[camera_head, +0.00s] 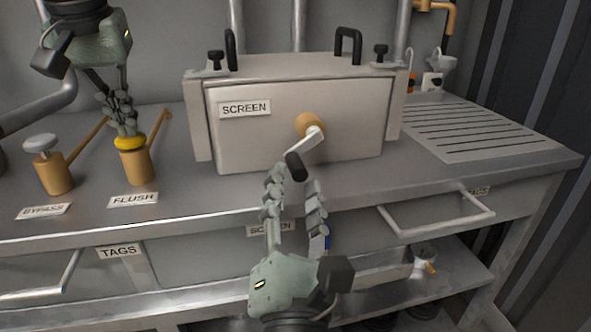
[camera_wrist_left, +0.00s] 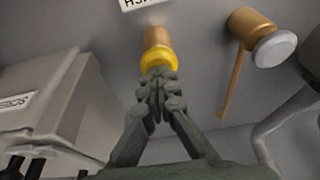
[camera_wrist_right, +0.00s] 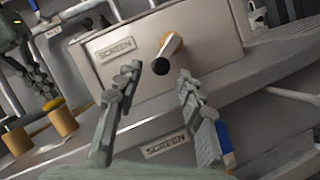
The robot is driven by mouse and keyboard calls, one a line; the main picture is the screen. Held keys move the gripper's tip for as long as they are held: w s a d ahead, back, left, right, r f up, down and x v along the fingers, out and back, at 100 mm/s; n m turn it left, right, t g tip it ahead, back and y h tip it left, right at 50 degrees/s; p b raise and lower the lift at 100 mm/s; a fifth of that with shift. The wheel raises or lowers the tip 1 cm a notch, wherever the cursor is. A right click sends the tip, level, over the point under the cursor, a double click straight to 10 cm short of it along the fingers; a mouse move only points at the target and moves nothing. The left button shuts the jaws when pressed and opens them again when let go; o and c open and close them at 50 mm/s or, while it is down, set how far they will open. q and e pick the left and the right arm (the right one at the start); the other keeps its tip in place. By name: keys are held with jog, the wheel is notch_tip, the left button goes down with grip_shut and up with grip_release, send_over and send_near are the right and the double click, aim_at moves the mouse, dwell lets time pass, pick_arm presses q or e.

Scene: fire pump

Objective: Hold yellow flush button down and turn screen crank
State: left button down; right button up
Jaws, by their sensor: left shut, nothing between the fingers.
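The yellow flush button (camera_head: 130,143) tops a brass cylinder behind the FLUSH label (camera_head: 133,199). My left gripper (camera_head: 127,128) is shut, empty, its fingertips at the top of the button; the left wrist view also shows them at the yellow cap (camera_wrist_left: 158,62). I cannot tell how far the cap is pressed. The screen crank (camera_head: 306,143) sticks out of the front of the SCREEN box (camera_head: 350,110), its black handle (camera_head: 296,166) pointing down and left. My right gripper (camera_head: 295,195) is open just in front of the handle; the right wrist view shows the handle (camera_wrist_right: 161,66) beyond the parted fingers.
A bypass valve (camera_head: 52,165) with a grey cap stands left of the flush button. A ribbed drain area (camera_head: 470,130) lies right of the box. Drawer handles (camera_head: 440,215) stick out from the bench front, with a lower shelf (camera_head: 390,290) below.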

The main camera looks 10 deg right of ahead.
jog(key=shift+v, duration=1.65)
